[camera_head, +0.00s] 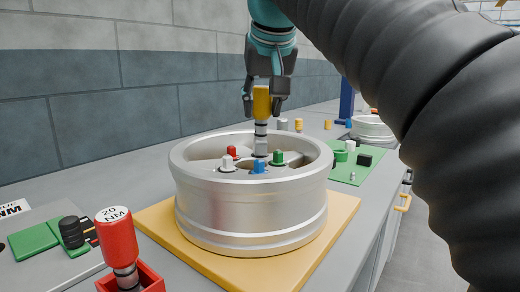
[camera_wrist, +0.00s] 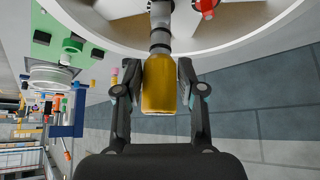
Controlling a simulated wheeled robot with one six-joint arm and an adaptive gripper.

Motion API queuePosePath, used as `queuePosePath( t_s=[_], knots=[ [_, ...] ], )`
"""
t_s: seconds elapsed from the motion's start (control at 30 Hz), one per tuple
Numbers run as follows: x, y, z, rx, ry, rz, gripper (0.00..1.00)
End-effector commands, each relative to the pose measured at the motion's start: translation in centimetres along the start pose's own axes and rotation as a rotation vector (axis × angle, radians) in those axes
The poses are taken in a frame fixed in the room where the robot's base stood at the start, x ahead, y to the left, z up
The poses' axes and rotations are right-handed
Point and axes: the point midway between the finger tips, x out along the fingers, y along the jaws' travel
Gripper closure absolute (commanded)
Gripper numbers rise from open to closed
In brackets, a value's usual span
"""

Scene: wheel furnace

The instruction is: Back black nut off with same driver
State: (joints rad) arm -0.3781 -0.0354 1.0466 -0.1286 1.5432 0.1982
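My gripper (camera_head: 262,103) is shut on the yellow handle of a driver (camera_head: 261,108), which stands upright over the silver wheel (camera_head: 252,212). The driver's grey socket end reaches down inside the rim, at the back of the hub. The wrist view also shows the yellow handle (camera_wrist: 159,88) between my two fingers. No black nut shows; whatever is under the socket is hidden. Around the hub I see a red nut (camera_head: 231,150), a blue nut (camera_head: 258,167) and a green nut (camera_head: 278,157), with a whitish piece in front of the red one.
The wheel rests on a yellow board (camera_head: 170,236). A red 20 NM driver (camera_head: 117,240) stands in a red holder at front left, beside a green pad (camera_head: 33,241) with a black cylinder. A green mat (camera_head: 346,172) with small parts lies right. A wall stands behind.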

Motion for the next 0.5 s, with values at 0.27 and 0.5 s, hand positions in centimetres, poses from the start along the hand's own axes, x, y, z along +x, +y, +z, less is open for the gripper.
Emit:
queuePosePath(
  t_s=[0.27, 0.5],
  knots=[
    [0.05, -0.21, 0.00, 0.000, -0.002, 0.003, 0.34],
    [-0.62, -0.24, -0.05, 0.000, -0.001, 0.003, 0.34]
  ],
)
